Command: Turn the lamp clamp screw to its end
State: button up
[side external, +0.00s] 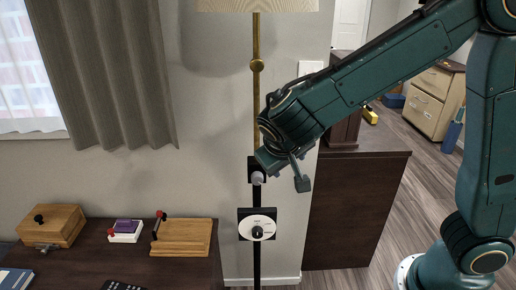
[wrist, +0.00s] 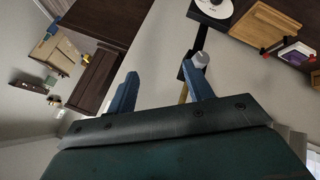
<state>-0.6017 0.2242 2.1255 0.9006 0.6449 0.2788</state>
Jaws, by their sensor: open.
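The floor lamp has a brass upper pole (side external: 256,110) and a dark lower pole. A black clamp block (side external: 251,164) sits where they meet, with a grey clamp screw (side external: 258,178) on its front. My gripper (side external: 268,158) is at the clamp, just above and right of the screw in the side view. In the wrist view, my gripper (wrist: 161,78) has its blue fingers spread, with nothing between them. The grey screw (wrist: 200,60) shows just beyond the right finger's tip, outside the gap. I cannot tell whether they touch.
A white dial on a black plate (side external: 257,224) is lower on the lamp pole. A dark table (side external: 185,272) at left holds a wooden box (side external: 62,222), a wooden board (side external: 182,238) and a small purple-topped box (side external: 127,227). A dark cabinet (side external: 355,205) stands right of the lamp.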

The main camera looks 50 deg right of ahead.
jog(key=s+d+r+n+y, duration=0.1)
jog(key=s+d+r+y, duration=0.1)
jog(key=s, duration=0.5)
jog(key=s+d+r+n+t+y, duration=0.1)
jog(key=s+d+r+y, duration=0.1)
jog(key=s+r+y, duration=0.2)
jog(key=shift+s+d+r, duration=0.4)
jog(key=shift+s, duration=1.4)
jog(key=shift+w, duration=0.15)
jog(key=w+a+m+g+h, duration=0.1)
jog(key=w+a+m+h, duration=0.15)
jog(key=w, duration=0.75)
jog(key=w+a+m+g+h, duration=0.1)
jog(key=w+a+m, duration=0.15)
jog(key=w, duration=0.65)
jog(key=shift+m+g+h, duration=0.45)
jog(key=shift+m+g, duration=0.15)
jog(key=shift+m, duration=0.2)
jog(key=w+a+f, duration=0.2)
jog(key=a, duration=0.1)
jog(key=w+a+f, duration=0.2)
jog(key=shift+w+a, duration=0.1)
